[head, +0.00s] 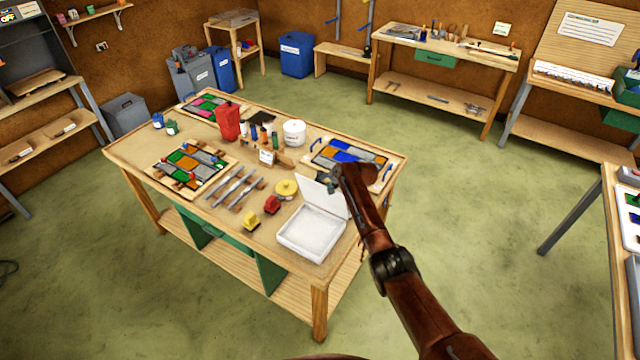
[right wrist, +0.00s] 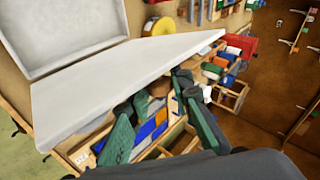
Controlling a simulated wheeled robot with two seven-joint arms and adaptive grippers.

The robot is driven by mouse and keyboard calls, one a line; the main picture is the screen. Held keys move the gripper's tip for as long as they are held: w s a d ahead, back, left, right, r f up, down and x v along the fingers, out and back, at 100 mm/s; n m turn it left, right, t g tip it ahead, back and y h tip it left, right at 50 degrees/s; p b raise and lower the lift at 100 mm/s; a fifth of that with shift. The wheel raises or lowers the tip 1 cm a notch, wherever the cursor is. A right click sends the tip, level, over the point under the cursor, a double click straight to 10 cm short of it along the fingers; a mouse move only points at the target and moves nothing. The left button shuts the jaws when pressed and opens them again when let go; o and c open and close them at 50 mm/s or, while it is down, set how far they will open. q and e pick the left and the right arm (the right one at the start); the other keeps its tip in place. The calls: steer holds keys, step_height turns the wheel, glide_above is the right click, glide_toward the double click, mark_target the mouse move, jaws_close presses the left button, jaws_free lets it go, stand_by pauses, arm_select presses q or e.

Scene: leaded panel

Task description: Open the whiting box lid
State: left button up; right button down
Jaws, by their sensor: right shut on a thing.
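The whiting box (head: 308,236) is a shallow white box at the front right corner of the workbench. Its white lid (head: 322,197) stands raised at the back of the box, and the pale inside shows. My right gripper (head: 334,183) is at the lid's upper right edge, shut on it. In the right wrist view the lid (right wrist: 120,80) is a broad slanted white panel, with the open whiting box (right wrist: 65,30) behind it. The green fingers of my right gripper (right wrist: 162,92) meet the lid's near edge, which partly hides their tips. My left gripper is not in view.
The workbench (head: 195,210) also holds a yellow brush-like block (head: 251,221), a red one (head: 272,204), a yellow tape roll (head: 287,189), a white tub (head: 294,132) and a red can (head: 227,121). A coloured glass panel (head: 345,154) lies behind the lid. The floor to the right is clear.

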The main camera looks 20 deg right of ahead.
steer(key=c, duration=1.7)
jaws_free()
steer(key=shift+v, duration=6)
